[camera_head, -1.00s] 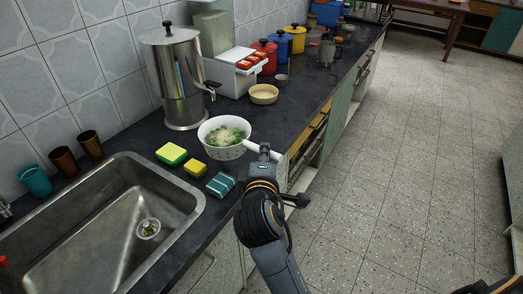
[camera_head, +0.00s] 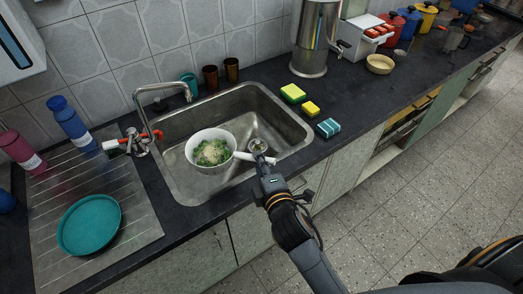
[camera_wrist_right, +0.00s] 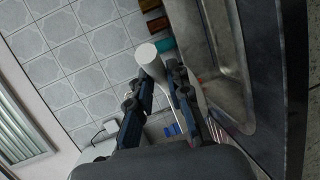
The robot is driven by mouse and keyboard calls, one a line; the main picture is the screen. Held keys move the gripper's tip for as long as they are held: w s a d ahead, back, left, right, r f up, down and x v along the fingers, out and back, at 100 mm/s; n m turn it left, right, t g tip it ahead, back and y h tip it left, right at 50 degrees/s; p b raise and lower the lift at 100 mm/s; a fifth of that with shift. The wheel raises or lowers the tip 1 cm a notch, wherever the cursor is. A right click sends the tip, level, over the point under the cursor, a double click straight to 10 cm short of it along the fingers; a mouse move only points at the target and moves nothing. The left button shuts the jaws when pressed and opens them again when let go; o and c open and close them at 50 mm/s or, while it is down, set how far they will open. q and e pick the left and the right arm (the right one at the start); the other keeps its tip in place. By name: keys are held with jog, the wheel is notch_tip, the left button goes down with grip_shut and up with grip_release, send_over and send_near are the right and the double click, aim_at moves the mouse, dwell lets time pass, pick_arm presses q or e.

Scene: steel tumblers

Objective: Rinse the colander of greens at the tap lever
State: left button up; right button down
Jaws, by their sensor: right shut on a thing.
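My right gripper (camera_head: 262,158) is shut on the white handle of the colander (camera_head: 197,141). The colander is held over the sink basin, and its bowl is close to upright. Greens (camera_head: 212,152) with a pale patch on top lie in it. In the right wrist view the pale handle end (camera_wrist_right: 148,55) shows between the fingers (camera_wrist_right: 160,92); the bowl is not seen there. The tap (camera_head: 160,88) curves over the back left of the sink (camera_head: 290,128), behind and left of the colander. Its red-tipped lever (camera_head: 125,142) is at the left. My left gripper is out of view.
A drainboard (camera_head: 130,195) with a teal plate (camera_head: 89,224) and blue and maroon bottles is left of the sink. Cups (camera_head: 210,76) stand behind the sink. Sponges (camera_head: 293,93) and a folded cloth (camera_head: 328,128) lie right of it, near a steel urn (camera_head: 310,60).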

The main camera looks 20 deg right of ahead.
jog(key=shift+w+a+f+b, duration=0.1)
jog(key=shift+w+f+b, duration=0.1)
jog(key=shift+w, duration=0.15)
jog(key=shift+w+a+f+b, duration=0.1)
jog(key=shift+w+b, duration=0.1)
jog(key=shift+w, duration=0.1)
jog(key=shift+a+b+x, duration=0.2)
jog(key=shift+b+x, duration=0.4)
jog(key=shift+x, duration=0.6)
pick_arm(q)
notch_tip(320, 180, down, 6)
jog(key=b, duration=0.4)
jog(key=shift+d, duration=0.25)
pick_arm(e)
jog(key=a+x, duration=0.2)
jog(key=x, duration=0.8)
jog(key=shift+w+r, duration=0.15)
jog(key=shift+r, duration=0.1)
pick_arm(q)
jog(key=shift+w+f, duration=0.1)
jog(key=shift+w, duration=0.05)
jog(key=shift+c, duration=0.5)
